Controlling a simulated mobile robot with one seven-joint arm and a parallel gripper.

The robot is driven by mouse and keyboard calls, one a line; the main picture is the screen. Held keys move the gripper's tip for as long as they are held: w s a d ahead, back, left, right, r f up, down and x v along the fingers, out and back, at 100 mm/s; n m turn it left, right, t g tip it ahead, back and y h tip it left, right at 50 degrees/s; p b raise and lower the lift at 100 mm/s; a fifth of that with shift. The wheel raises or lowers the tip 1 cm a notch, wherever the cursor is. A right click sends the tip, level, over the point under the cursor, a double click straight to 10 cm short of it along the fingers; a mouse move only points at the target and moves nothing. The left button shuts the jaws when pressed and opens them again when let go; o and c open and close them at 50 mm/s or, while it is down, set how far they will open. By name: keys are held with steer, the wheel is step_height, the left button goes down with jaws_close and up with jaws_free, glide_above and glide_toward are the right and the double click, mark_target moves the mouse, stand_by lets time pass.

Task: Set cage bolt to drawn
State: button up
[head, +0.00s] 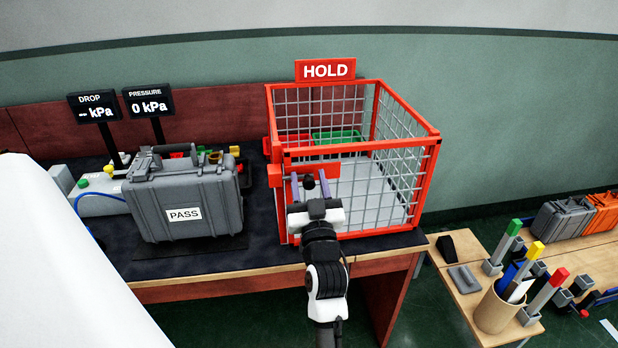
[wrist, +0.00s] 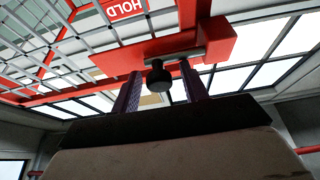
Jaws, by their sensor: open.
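The red wire cage (head: 362,150) stands on the dark bench under a HOLD sign. In the wrist view, the cage bolt shows as a dark round knob (wrist: 158,78) below a red bracket (wrist: 215,42), with a grey bar (wrist: 178,58) beside it. The knob also shows in the head view (head: 309,183) at the cage's front left. My gripper (head: 310,189) is at the cage front, its fingers open on both sides of the knob. In the wrist view the knob lies between the fingertips (wrist: 160,82), with gaps visible. The bolt's far end is hidden.
A grey case (head: 185,200) labelled PASS stands left of the cage, with two kPa displays (head: 122,106) behind it. Red and green trays (head: 337,137) show through the cage mesh. A lower table (head: 458,298) at right holds a pen cup (head: 497,312) and coloured-top posts.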

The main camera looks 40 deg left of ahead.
mark_target(324, 163)
jaws_close()
steer(key=shift+w+d+f+b, duration=0.25)
steer(key=shift+w+b, duration=0.1)
steer(key=shift+b, duration=0.35)
steer(key=shift+w+d+b, duration=0.65)
steer(key=shift+w+b, duration=0.1)
steer(key=shift+b, duration=0.3)
steer(key=shift+w+d+b, duration=0.2)
steer(key=shift+w+b, duration=0.05)
steer(key=shift+b, duration=0.05)
steer(key=shift+w+d+r, duration=0.15)
steer(key=shift+r, duration=0.1)
jaws_free()
steer(key=shift+w+d, duration=0.1)
